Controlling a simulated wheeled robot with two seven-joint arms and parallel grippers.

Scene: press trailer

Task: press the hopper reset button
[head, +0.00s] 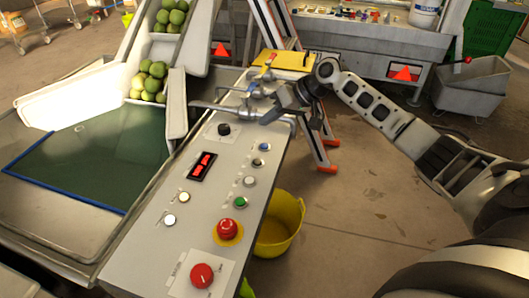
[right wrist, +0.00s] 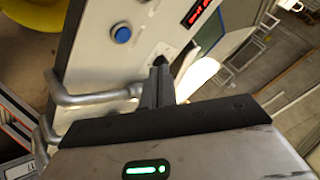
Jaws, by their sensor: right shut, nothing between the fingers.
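The control panel (head: 145,232) is a long grey sloping box with several buttons; their labels are too small to read, so I cannot tell which is the hopper reset button. A blue button (head: 264,147) sits near its upper right edge and also shows in the right wrist view (right wrist: 122,34). Below it run a dark button (head: 258,162), a pale button (head: 250,181) and a green button (head: 240,202). A black knob (head: 224,129) is at the upper left. My right gripper (head: 266,120) is shut and empty over the panel's upper end, apart from the blue button. My left gripper is out of view.
A metal rail (right wrist: 95,98) runs near my right gripper. A yellow bucket (head: 279,225) stands beside the panel.

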